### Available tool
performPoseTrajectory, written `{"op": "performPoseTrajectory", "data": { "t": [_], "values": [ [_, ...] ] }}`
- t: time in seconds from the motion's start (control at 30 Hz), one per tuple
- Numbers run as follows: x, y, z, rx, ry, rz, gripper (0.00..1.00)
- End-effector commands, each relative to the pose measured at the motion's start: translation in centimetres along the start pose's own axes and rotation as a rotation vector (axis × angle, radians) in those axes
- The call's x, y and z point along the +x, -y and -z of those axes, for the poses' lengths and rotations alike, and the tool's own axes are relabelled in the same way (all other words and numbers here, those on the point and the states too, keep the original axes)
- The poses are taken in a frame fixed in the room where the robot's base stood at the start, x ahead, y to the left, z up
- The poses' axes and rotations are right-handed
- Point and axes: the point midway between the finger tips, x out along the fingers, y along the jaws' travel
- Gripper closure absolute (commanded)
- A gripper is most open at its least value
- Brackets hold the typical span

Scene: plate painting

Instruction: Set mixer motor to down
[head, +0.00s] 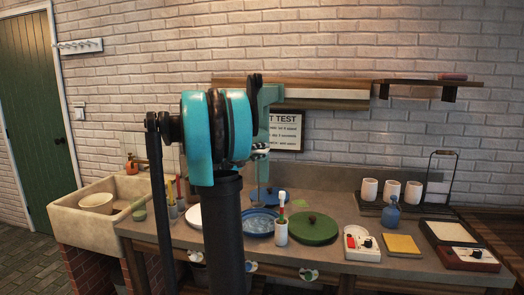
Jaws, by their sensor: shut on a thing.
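My teal and black arm fills the middle of the head view and hides much of the bench behind it. My gripper (261,152) shows only in part, just right of the large teal joint and above the bench. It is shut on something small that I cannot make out. I cannot clearly pick out the mixer motor; the area around the gripper is largely covered by my arm.
A sink (77,222) stands left. A shelf (420,83) hangs above.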

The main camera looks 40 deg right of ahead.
Motion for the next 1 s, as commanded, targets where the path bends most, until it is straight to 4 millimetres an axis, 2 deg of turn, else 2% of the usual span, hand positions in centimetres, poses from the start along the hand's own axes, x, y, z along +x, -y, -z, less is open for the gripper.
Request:
{"op": "performPoseTrajectory", "data": {
  "t": [0.17,0.5,0.7,0.8,1.0],
  "values": [
    [-0.3,2.2,-0.2,0.000,-0.002,-0.006,1.00],
    [-1.4,10.8,-1.4,0.001,0.000,-0.004,1.00],
    [-1.9,15.0,-2.0,0.001,0.000,-0.004,1.00],
    [-2.1,16.5,-2.3,0.001,0.001,-0.004,1.00],
    [-2.4,18.3,-2.5,0.001,0.001,-0.004,1.00]
  ]
}}
